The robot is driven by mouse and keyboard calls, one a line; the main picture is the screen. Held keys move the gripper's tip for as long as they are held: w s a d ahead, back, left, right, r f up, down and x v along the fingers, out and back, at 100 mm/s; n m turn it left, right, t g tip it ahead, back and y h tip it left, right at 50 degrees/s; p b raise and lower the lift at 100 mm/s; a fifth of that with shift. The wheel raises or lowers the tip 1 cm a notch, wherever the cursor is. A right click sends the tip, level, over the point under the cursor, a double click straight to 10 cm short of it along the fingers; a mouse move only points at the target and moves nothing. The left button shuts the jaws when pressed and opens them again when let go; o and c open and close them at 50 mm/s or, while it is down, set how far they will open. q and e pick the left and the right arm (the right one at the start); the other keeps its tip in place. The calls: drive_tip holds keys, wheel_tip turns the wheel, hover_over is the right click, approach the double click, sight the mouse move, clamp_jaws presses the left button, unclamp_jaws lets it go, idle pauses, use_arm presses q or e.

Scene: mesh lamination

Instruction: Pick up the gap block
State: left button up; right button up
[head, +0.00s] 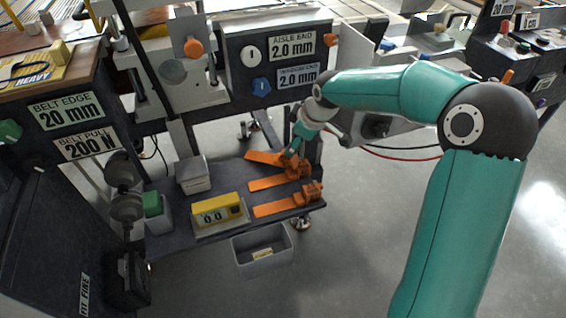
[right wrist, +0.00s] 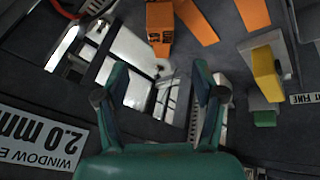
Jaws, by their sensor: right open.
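No label marks the gap block, so I cannot tell for certain which piece it is. Three orange pieces, each a flat strip with a thicker end, lie on the dark lower shelf; the front one (head: 280,205), the middle one (head: 273,182) and the rear one (head: 263,157). My right gripper (head: 293,153) is over the rear pieces and partly hides them. In the right wrist view my right gripper (right wrist: 160,85) is open with nothing between its fingers. An orange piece (right wrist: 160,28) lies beyond its fingertips there. My left gripper is in no view.
The dark shelf (head: 225,180) also bears a grey block (head: 193,175), a yellow counter box (head: 218,208) and a green-topped block (head: 153,206). A grey bin (head: 262,262) stands below its front edge. A control panel (head: 275,50) with knobs rises behind. Floor is clear at right.

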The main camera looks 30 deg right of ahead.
sight(283, 157)
drive_tip(key=b+x, duration=0.1)
drive_tip(key=x, duration=1.1)
drive_tip(key=shift+w+a, duration=0.1)
clamp_jaws()
